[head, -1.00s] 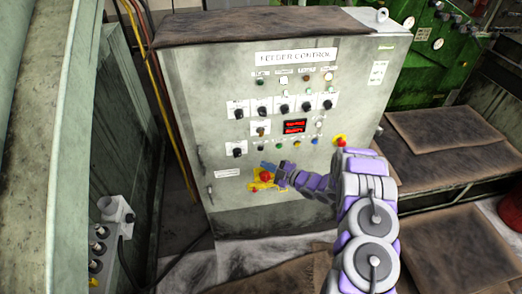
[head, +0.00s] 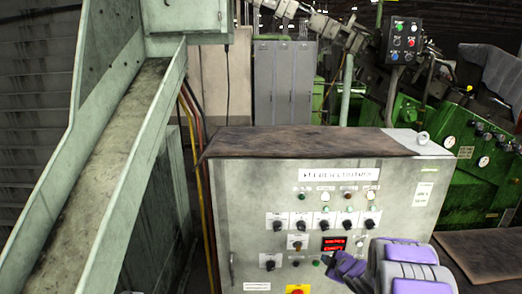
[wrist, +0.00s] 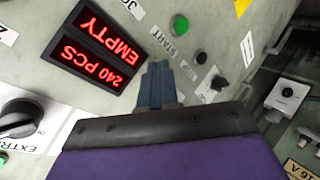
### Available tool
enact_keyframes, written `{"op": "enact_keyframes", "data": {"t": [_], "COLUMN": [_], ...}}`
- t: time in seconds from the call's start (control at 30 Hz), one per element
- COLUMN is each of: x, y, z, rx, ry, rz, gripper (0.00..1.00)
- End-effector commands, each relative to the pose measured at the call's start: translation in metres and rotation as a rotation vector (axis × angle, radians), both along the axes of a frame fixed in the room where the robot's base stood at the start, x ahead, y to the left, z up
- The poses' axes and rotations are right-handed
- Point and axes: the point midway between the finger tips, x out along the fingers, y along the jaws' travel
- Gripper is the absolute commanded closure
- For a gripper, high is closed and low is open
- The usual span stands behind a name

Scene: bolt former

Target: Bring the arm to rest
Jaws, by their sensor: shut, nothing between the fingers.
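My arm is raised in front of the grey feeder control cabinet (head: 235,215), with purple and grey links at the lower right of the head view. My gripper (head: 328,259) is shut and empty, just below the red lit display (head: 334,244) and beside a green button (head: 316,263). In the wrist view the shut blue-grey fingers (wrist: 157,75) point toward the panel, right of the display (wrist: 99,45), which reads EMPTY and 240 PCS. A green START button (wrist: 180,24) is beyond the fingertips. Whether the fingertips touch the panel cannot be told.
A pale green chute (head: 110,190) stands at the left, with yellow and red cables (head: 198,150) beside it. A green machine (head: 470,165) and a brown flat surface (head: 485,255) are at the right. A yellow-backed red button (head: 298,290) is low on the cabinet.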

Motion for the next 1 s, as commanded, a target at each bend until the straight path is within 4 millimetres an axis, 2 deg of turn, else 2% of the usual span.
{"op": "enact_keyframes", "data": {"t": [0.03, 0.17, 0.27, 0.47, 0.63, 0.77, 1.0], "x": [-0.004, -0.021, -0.041, -0.097, -0.16, -0.213, -0.322], "y": [-0.006, -0.024, -0.034, -0.044, -0.041, -0.03, 0.005], "z": [0.014, 0.045, 0.067, 0.107, 0.131, 0.148, 0.167], "rx": [-0.017, -0.045, -0.051, -0.034, 0.009, 0.053, 0.147], "ry": [0.025, 0.102, 0.162, 0.287, 0.409, 0.505, 0.71], "rz": [-0.049, -0.193, -0.305, -0.521, -0.694, -0.811, -0.99], "gripper": [1.0, 1.0, 1.0, 1.0, 1.0, 1.0, 1.0]}}
